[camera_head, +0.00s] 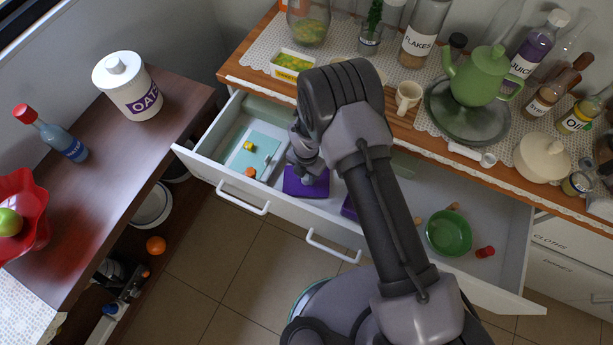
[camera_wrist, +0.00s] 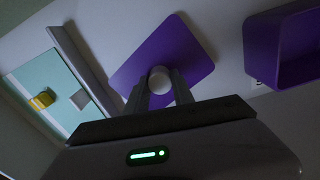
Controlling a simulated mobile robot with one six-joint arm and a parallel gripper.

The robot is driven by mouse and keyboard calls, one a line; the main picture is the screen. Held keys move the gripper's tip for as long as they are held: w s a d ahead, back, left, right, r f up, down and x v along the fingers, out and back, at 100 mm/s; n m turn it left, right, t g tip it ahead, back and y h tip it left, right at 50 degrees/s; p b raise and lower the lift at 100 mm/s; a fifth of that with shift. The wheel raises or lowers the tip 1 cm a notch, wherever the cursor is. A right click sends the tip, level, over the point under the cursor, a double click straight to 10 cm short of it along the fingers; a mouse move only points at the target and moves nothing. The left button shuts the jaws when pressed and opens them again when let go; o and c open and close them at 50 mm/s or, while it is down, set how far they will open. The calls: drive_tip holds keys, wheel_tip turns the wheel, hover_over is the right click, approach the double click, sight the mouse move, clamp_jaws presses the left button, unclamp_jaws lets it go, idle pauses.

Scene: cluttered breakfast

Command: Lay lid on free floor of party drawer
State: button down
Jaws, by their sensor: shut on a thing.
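The purple lid (camera_wrist: 190,50) is a flat square with rounded corners and a pale round knob (camera_wrist: 160,78). My gripper (camera_wrist: 161,90) is shut on that knob, with a finger on each side. In the head view the lid (camera_head: 306,185) shows under my gripper (camera_head: 304,165), inside the open white drawer (camera_head: 285,215). I cannot tell whether the lid touches the drawer floor. A purple open box (camera_wrist: 285,45) stands to its right, apart from it; my arm hides most of it in the head view.
A grey divider (camera_wrist: 80,62) separates the lid from a teal panel (camera_wrist: 60,95) with a yellow piece (camera_wrist: 42,100). At the drawer's right lie a green bowl (camera_head: 448,233) and a red piece (camera_head: 485,252). The crowded counter (camera_head: 400,130) borders the drawer behind.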

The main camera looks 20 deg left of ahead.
drive_tip(key=shift+f, duration=0.15)
drive_tip(key=c, duration=1.1)
unclamp_jaws()
